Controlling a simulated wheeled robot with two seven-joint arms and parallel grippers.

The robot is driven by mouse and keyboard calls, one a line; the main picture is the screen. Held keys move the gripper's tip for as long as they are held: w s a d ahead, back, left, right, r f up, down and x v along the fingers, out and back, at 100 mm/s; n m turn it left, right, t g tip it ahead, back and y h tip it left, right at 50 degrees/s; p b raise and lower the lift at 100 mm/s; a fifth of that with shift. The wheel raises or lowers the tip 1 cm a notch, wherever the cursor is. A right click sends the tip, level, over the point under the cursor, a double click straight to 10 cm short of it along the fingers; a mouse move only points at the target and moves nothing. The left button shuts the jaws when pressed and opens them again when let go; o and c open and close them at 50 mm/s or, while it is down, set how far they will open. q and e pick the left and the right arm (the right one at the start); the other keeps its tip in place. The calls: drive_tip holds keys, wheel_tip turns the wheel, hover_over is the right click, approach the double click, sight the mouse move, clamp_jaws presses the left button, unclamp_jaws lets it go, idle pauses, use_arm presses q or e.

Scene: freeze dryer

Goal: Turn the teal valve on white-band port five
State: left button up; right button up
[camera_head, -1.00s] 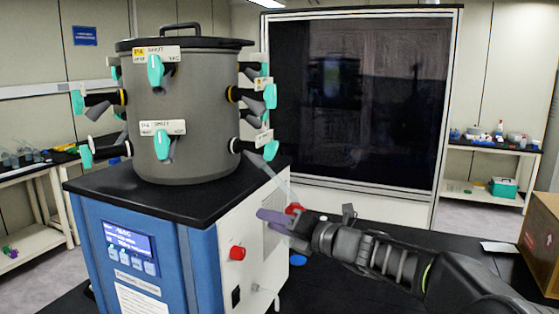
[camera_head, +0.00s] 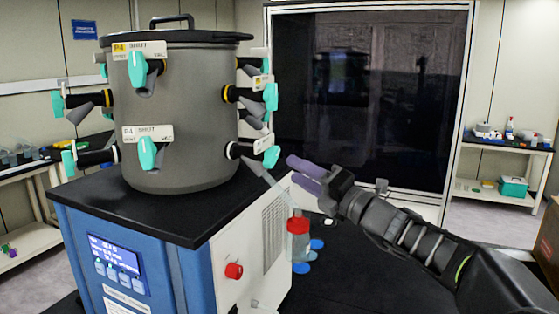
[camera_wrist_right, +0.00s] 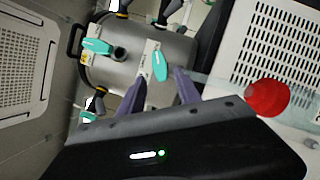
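The white-band port (camera_head: 232,151) is low on the right side of the grey drum. Its teal valve (camera_head: 271,157) points up and to the right beside a small label that I cannot read. In the right wrist view, the teal valve that I take for the same one (camera_wrist_right: 160,66) lies just beyond my fingertips. My right gripper (camera_head: 306,172) has purple fingers and is close to the right of the valve, apparently not touching it. In the right wrist view my right gripper (camera_wrist_right: 161,80) is open, with an empty gap. My left gripper is out of view.
A red-capped clear bottle (camera_head: 299,240) hangs below the port on a slanted tube, under my right gripper. A yellow-band port (camera_head: 228,93) with a teal valve sits directly above. The black top (camera_head: 125,205) of the blue base extends beneath. A cardboard box (camera_head: 548,250) is far right.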

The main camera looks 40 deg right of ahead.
sight(275, 159)
drive_tip(key=p+x, duration=0.1)
drive_tip(key=x, duration=0.5)
drive_tip(key=shift+w+r+p, duration=0.1)
drive_tip(key=shift+w+p, duration=0.15)
drive_tip(key=shift+p, duration=0.15)
clamp_jaws()
